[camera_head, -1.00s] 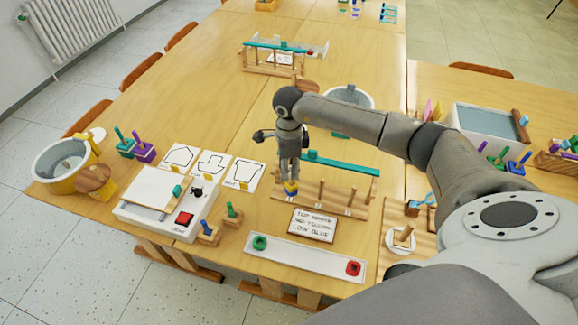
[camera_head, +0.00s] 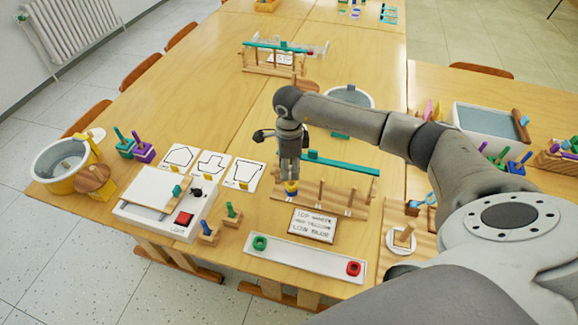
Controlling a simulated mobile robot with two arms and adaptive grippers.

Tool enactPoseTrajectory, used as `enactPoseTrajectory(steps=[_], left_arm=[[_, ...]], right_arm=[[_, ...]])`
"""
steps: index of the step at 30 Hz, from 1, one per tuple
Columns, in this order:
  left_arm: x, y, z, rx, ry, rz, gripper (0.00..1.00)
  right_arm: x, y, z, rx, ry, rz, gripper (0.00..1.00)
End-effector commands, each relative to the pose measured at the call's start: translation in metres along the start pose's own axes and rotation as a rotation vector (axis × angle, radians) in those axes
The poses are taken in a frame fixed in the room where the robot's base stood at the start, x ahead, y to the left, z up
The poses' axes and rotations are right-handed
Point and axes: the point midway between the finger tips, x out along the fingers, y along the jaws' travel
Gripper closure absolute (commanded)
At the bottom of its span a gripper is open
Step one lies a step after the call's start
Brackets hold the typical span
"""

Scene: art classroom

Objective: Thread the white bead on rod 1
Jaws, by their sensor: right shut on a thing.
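My right gripper (camera_head: 290,178) points straight down over the leftmost rod of the wooden rod stand (camera_head: 333,207). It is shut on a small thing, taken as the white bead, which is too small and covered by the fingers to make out. Just below the fingertips a yellow bead (camera_head: 291,186) sits above a blue bead (camera_head: 291,193) on that leftmost rod. The rod's top is hidden by the gripper. Whether the held bead is around the rod cannot be told. Two other rods (camera_head: 321,190) of the stand show bare. My left gripper is not in view.
A card (camera_head: 312,226) with lettering stands in front. A white tray (camera_head: 305,259) with a green ring and a red ring lies nearer. A light box (camera_head: 160,209) and shape cards (camera_head: 213,163) are to the left.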

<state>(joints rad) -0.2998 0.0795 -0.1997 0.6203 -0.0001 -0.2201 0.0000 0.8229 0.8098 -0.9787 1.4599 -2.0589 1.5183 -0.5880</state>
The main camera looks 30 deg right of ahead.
Motion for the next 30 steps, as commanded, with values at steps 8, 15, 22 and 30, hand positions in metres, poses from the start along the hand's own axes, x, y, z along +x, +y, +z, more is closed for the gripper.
enactPoseTrajectory(steps=[8,15,22,30], left_arm=[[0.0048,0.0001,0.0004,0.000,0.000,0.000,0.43],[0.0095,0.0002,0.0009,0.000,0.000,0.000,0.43],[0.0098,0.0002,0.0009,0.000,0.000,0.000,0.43],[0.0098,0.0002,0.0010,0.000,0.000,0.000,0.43]], right_arm=[[0.0046,0.0000,0.0000,0.000,0.000,0.000,0.79],[0.0089,0.0001,0.0000,0.000,0.000,0.000,0.79],[0.0091,0.0001,0.0001,0.000,0.000,0.000,0.79],[0.0090,0.0000,0.0001,0.000,0.000,0.000,0.79]])
